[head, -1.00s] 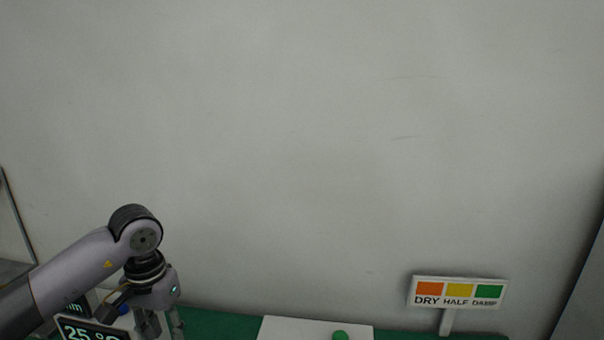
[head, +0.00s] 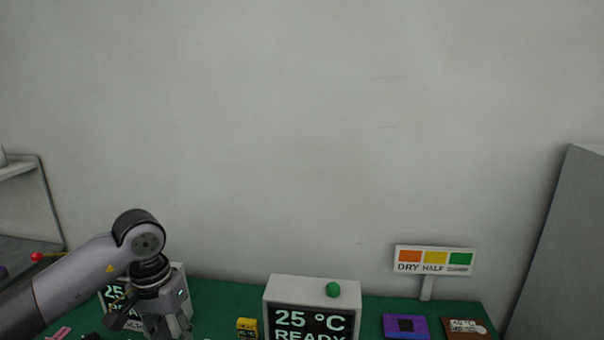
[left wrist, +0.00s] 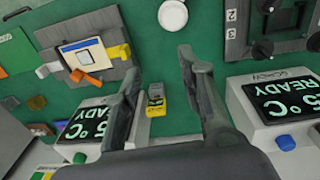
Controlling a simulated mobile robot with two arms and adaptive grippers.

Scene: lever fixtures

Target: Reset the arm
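My left arm comes in from the left in the head view, bent down at the wrist. Its gripper (head: 145,328) hangs in front of a white display box (head: 180,282) at the left, with the fingertips partly cut off below. In the left wrist view my left gripper (left wrist: 158,64) has its two fingers spread wide apart. Nothing is held between them. A small yellow box (left wrist: 156,104) lies on the green surface beyond and between the fingers, apart from them. A red ball-ended lever (head: 37,257) shows at the far left. My right gripper is in neither view.
A white box reading 25 °C READY (head: 268,310) with a green knob (head: 333,289) stands mid-table. A DRY/HALF sign (head: 435,260), purple block (head: 391,325) and brown block (head: 466,328) are right. A panel with an orange lever (left wrist: 83,76) and a knob panel (left wrist: 236,45) lie around the gripper.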

